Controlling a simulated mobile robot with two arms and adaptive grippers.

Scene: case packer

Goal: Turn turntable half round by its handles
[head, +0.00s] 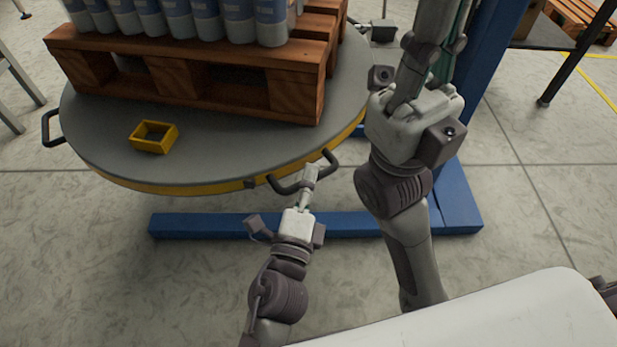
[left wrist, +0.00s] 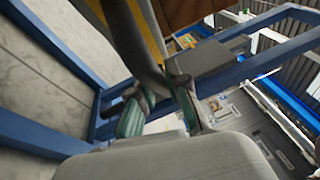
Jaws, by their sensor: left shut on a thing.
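The round grey turntable (head: 95,145) with a yellow rim fills the upper left of the head view. Its front dark handle (head: 328,166) sticks out from the rim, and another handle (head: 50,130) shows at the left. My left gripper (head: 309,173) is shut on the front handle. In the left wrist view the dark handle bar (left wrist: 143,45) passes between the green-padded fingers of the left gripper (left wrist: 160,108). My right gripper (head: 436,48) is raised at the right of the turntable, apart from the front handle. Its fingertips reach the top edge and their opening is unclear.
A wooden pallet (head: 185,85) with blue-grey bottles (head: 240,22) stands on the turntable, beside a small yellow frame (head: 154,137). A blue floor beam (head: 370,222) and a blue post (head: 495,65) stand close to my arms.

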